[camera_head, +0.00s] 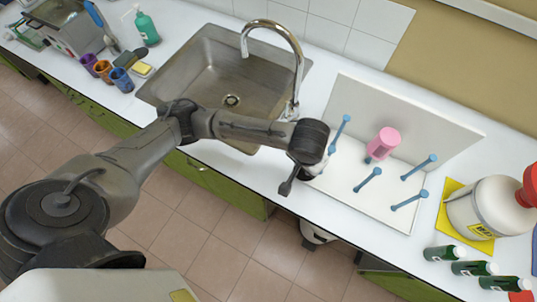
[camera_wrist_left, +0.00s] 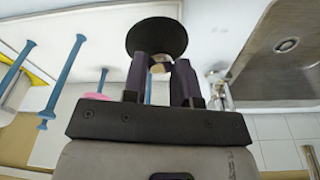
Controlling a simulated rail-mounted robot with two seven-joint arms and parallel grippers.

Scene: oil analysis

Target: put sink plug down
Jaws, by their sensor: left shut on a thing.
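My left gripper (camera_wrist_left: 160,64) is shut on the sink plug (camera_wrist_left: 157,33), a round black disc seen beyond the fingertips in the left wrist view. In the head view my left gripper (camera_head: 296,174) is over the counter's front edge, between the sink and the white pegboard rack. A dark piece at its lower end appears to be the plug, seen nearly edge-on. The steel sink (camera_head: 190,70) lies left of the gripper, with an open drain (camera_head: 232,100) in its floor. The drain also shows in the left wrist view (camera_wrist_left: 287,45). My right gripper is not in view.
The rack (camera_head: 345,185) has blue pegs and a pink vessel (camera_head: 384,143). A curved chrome faucet (camera_head: 297,75) stands behind the sink. A white container (camera_head: 480,210) and several green bottles (camera_head: 473,268) are at right. Cups (camera_head: 103,70) and a soap bottle (camera_head: 146,27) are at left.

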